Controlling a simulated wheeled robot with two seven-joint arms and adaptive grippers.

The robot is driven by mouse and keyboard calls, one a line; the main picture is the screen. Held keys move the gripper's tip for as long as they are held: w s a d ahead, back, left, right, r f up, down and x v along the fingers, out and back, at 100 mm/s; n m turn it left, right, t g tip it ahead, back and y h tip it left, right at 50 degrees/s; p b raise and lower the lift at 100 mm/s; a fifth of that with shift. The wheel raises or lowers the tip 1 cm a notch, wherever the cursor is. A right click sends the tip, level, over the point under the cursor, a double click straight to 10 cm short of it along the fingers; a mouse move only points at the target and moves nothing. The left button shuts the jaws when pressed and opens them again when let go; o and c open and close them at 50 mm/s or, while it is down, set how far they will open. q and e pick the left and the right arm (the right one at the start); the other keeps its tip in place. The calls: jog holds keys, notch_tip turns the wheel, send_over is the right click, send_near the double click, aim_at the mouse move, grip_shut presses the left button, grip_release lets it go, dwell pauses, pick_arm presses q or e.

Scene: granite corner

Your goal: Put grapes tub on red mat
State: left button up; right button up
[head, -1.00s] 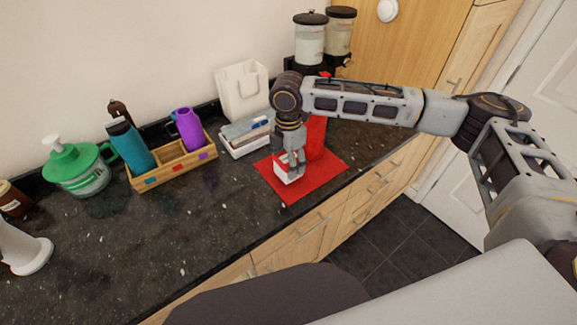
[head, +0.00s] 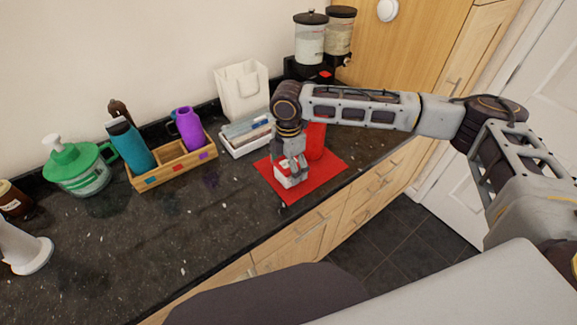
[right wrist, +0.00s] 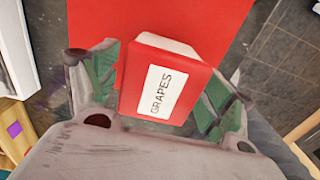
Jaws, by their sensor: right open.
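The grapes tub (head: 283,179) is white with a red lid. In the right wrist view the tub (right wrist: 165,85) shows its lid and a white GRAPES label. It is at the left part of the red mat (head: 322,177), close to the mat's left edge; its underside is hidden. The mat also fills the top of the right wrist view (right wrist: 165,14). My right gripper (head: 289,172) is right over the tub, pointing down. Its open fingers are on either side of the tub (right wrist: 160,82). My left gripper is out of view.
A white bin of packets (head: 246,147) and a wooden crate with bottles (head: 174,174) stand to the left. Dispensers (head: 310,45) are at the back. The counter's front edge runs close to the mat.

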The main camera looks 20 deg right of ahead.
jog(key=shift+r, duration=0.1)
notch_tip(320, 180, up, 12)
dwell(0.9)
dwell(0.7)
